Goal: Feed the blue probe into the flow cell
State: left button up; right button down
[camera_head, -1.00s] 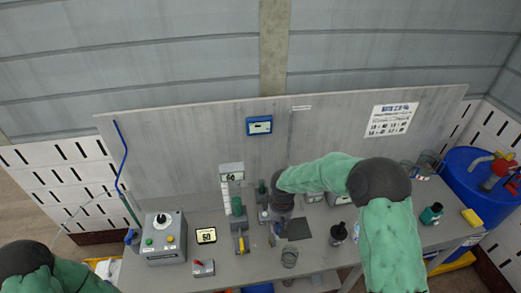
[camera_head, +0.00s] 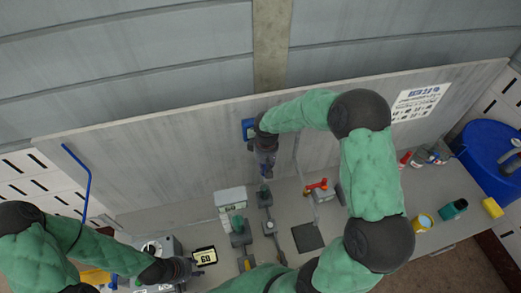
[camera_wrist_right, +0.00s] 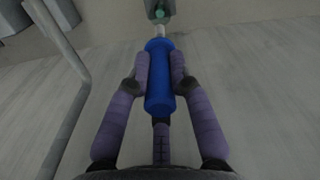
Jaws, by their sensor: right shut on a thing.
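In the head view my right gripper (camera_head: 265,170) points down above a grey fixture (camera_head: 265,198) near the back panel; the probe is hardly visible there. My left gripper (camera_head: 188,267) is beside the grey control box (camera_head: 163,246) and a small display; its fingers are unclear.
A display reading 60 (camera_head: 204,256) stands right of the control box. A red-handled valve (camera_head: 320,187), a dark square pad (camera_head: 308,237) and a yellow-rimmed cup (camera_head: 424,222) are to the right. A grey pole (camera_wrist_right: 68,120) runs left of my right gripper.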

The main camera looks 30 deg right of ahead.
jog(key=shift+w, duration=0.35)
jog(key=shift+s+r, duration=0.15)
jog(key=shift+s, duration=0.2)
jog(key=shift+w+f+b, duration=0.2)
jog(key=shift+f+b, duration=0.1)
jog(key=shift+b, duration=0.05)
jog(key=shift+s+f+b, duration=0.1)
jog(key=shift+f+b, duration=0.75)
jog(key=shift+f, duration=0.05)
pick_arm(q)
jog(key=shift+w+f+b, duration=0.15)
jog(key=shift+f+b, duration=0.85)
jog(key=shift+f, duration=1.2)
pick_arm(e)
jog(key=shift+f, duration=1.15)
pick_arm(q)
jog(key=shift+f, duration=0.25)
jog(key=shift+f+b, duration=0.15)
jog(key=shift+b, duration=0.25)
pick_arm(e)
jog(key=shift+f, duration=0.1)
